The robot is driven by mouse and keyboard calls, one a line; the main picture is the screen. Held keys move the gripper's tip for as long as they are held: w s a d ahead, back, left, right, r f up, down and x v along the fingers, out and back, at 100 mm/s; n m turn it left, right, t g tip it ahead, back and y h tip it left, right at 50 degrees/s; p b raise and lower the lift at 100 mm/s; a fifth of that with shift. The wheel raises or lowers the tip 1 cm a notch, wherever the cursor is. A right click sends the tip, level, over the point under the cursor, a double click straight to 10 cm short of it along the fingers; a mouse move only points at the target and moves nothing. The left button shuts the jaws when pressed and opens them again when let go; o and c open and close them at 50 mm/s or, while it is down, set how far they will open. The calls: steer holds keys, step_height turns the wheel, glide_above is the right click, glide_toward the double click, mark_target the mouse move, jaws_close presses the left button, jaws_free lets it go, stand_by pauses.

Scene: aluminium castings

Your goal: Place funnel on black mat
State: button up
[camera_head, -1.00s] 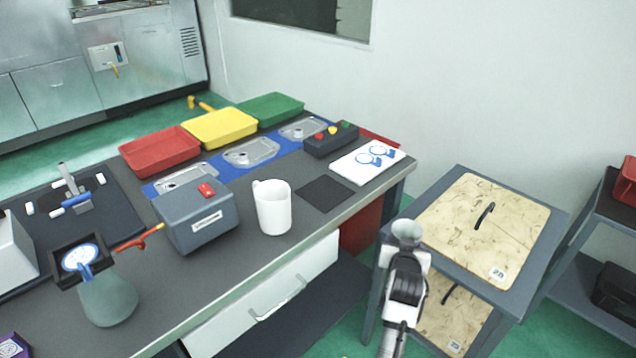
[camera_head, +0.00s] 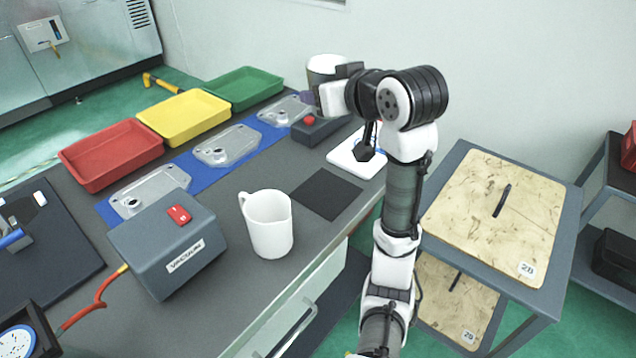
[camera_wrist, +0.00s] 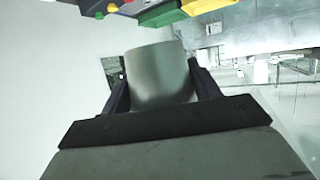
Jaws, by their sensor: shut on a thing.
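The funnel (camera_head: 326,68) is a pale grey, wide-mouthed piece held up in the air at the top middle of the head view. My gripper (camera_head: 328,92) is shut on it. In the wrist view, the smooth grey wall of the funnel (camera_wrist: 160,75) sits between the two dark fingers of my gripper (camera_wrist: 160,92); its spout cannot be made out. The black mat (camera_head: 328,194) is a small bare square near the bench's front edge, right of the white mug. In the picture, the funnel is above and beyond the mat, apart from it.
The white mug (camera_head: 268,225) stands just left of the mat, and the grey vacuum box (camera_head: 168,248) is further left. A white board (camera_head: 350,158) and a button box (camera_head: 312,130) lie behind the mat. Coloured trays and castings on a blue strip line the back.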

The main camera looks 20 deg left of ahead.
mark_target(326, 192)
steer(key=shift+s+a+f, duration=0.1)
steer(key=shift+s+f, duration=0.05)
step_height(326, 192, down, 19)
steer(key=shift+f, duration=0.2)
stand_by(0.4)
steer(key=shift+f+b, duration=0.2)
steer(key=shift+b, duration=0.1)
steer(key=o, duration=1)
steer(key=shift+o, duration=0.2)
